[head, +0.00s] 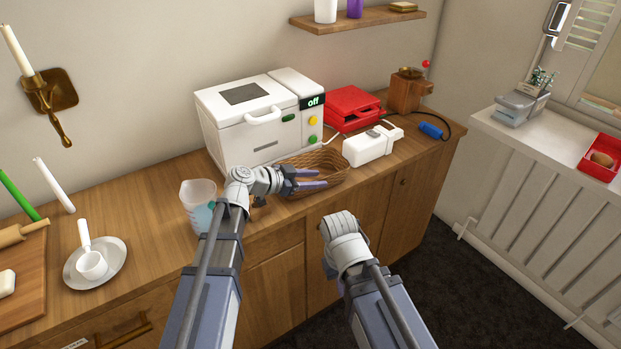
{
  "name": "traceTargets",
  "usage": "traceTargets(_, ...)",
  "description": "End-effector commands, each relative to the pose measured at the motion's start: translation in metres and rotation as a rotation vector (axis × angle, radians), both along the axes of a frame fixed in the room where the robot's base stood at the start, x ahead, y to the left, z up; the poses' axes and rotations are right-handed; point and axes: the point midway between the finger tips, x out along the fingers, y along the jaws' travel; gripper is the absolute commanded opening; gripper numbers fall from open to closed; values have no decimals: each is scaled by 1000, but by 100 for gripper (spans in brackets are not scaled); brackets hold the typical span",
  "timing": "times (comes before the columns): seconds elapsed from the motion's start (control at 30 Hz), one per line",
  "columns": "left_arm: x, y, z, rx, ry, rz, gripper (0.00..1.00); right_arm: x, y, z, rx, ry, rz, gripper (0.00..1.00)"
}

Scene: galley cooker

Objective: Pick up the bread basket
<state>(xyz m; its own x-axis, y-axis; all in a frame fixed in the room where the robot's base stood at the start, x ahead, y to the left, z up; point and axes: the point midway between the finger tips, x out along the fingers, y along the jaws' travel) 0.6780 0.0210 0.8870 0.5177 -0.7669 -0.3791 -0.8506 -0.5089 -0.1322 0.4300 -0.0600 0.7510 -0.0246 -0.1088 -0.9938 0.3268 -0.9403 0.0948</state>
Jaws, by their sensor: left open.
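The bread basket (328,162) is a brown wicker basket on the wooden counter, in front of the white bread machine. My left gripper (318,178) is open, with its two purple-grey fingers at the basket's left and front part. The fingers overlap the basket in the picture; whether they touch it or straddle its rim I cannot tell. The basket looks empty where it shows. My right arm reaches up at the lower middle, in front of the cabinet doors; its gripper fingers do not show.
A white bread machine (245,125) stands behind the basket. A white appliance (368,146) is close on its right, and a red appliance (352,106) stands behind that. A measuring jug (198,203) is left of my left wrist. A saucer (112,252) with a cup stands further left.

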Motion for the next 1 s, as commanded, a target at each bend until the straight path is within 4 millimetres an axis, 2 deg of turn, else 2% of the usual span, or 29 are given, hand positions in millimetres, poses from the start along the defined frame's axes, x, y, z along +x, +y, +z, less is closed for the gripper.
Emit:
traceTargets(0.13,-1,0,1,0,0,0,40,0,0,1,0,0,0,0)
traceTargets(0.5,-1,0,1,0,0,0,0,0,0,1,0,0,0,0)
traceTargets(1.0,-1,0,1,1,1,0,0,0,0,1,0,0,0,0)
